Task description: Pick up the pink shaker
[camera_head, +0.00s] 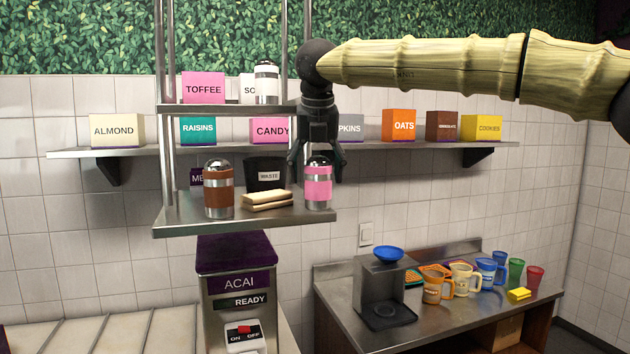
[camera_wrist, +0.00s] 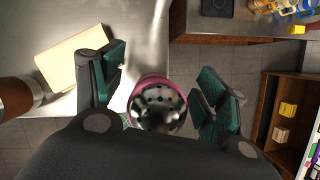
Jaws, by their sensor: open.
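The pink shaker (camera_head: 318,185) stands upright near the right edge of the lower metal shelf, with a pink band and a silver top. My gripper (camera_head: 318,172) is open and points down over it, with its fingers on either side of the shaker's top. In the wrist view the perforated top of the pink shaker (camera_wrist: 158,106) shows between the two teal-padded fingers of my gripper (camera_wrist: 160,88). There is visible space beside the right finger; whether the left finger touches the shaker I cannot tell.
A brown shaker (camera_head: 219,188) and cream-coloured slabs (camera_head: 267,199) stand left of the pink shaker on the metal shelf (camera_head: 180,221). A black waste bin (camera_head: 266,172) is behind. A white shaker (camera_head: 266,82) and labelled boxes sit above. Right of the shelf edge is open air.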

